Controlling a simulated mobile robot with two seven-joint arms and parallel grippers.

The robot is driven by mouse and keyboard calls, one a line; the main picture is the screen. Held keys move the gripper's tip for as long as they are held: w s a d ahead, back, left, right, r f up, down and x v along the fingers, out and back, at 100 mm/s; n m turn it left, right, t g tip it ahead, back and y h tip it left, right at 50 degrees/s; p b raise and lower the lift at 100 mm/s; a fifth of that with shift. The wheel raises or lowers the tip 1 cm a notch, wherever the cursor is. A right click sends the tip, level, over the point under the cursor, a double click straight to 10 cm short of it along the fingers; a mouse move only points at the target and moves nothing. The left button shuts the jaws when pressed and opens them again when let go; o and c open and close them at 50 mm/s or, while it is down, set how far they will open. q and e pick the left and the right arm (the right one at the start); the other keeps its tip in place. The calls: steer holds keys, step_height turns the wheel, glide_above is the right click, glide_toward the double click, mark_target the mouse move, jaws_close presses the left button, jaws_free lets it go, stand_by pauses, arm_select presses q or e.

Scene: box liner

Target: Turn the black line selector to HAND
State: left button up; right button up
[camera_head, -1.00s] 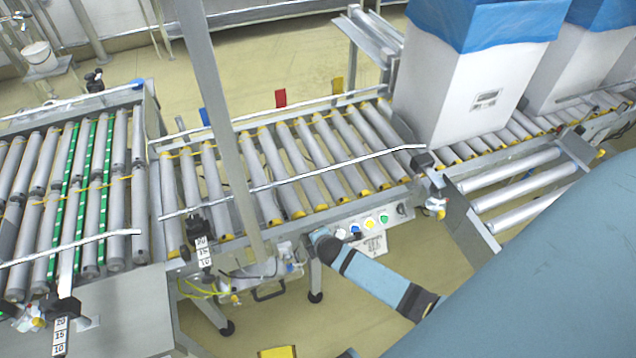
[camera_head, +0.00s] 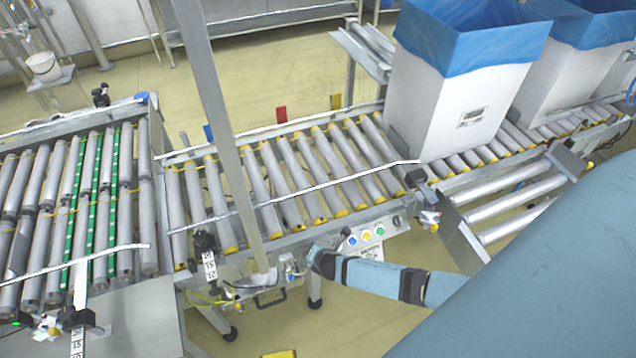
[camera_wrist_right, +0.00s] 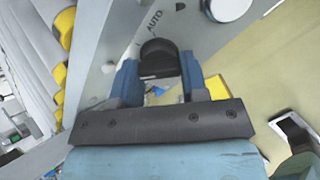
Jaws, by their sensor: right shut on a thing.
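The black line selector (camera_wrist_right: 159,60) is a round dark knob on a grey panel, seen between my fingers in the right wrist view. The word AUTO (camera_wrist_right: 153,21) is printed just above it. No HAND label is readable, and the knob's exact pointing direction is unclear. My right gripper (camera_wrist_right: 159,78) is shut on the selector, one blue finger on each side. In the head view my right gripper (camera_head: 314,259) is at the left part of the control panel (camera_head: 397,224) and hides the selector. My left gripper is not in view.
Blue (camera_head: 352,241), yellow (camera_head: 366,236) and green (camera_head: 379,231) buttons sit right beside my right gripper. The roller conveyor (camera_head: 290,185) runs above the panel. A white box with a blue liner (camera_head: 445,100) stands on the rollers at right. Open floor lies below.

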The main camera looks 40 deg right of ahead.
stand_by(0.4)
steer(key=o, duration=0.6)
steer(key=shift+o, duration=0.2)
steer(key=p+v, duration=0.2)
steer(key=v, duration=1.1)
steer(key=shift+s+r, duration=0.25)
steer(key=shift+s, duration=0.1)
steer(key=s+a+r+m+t+y+p, duration=0.1)
steer(key=s+a+r+m+y, duration=0.1)
steer(key=s+a+r+m, duration=0.2)
steer(key=s+a+r+m+t+y+p, duration=0.2)
steer(key=r+m, duration=0.9)
steer(key=m, duration=0.6)
steer(key=s+a+y, duration=0.1)
steer(key=s+a, duration=0.1)
steer(key=a, duration=0.1)
steer(key=shift+s, duration=0.35)
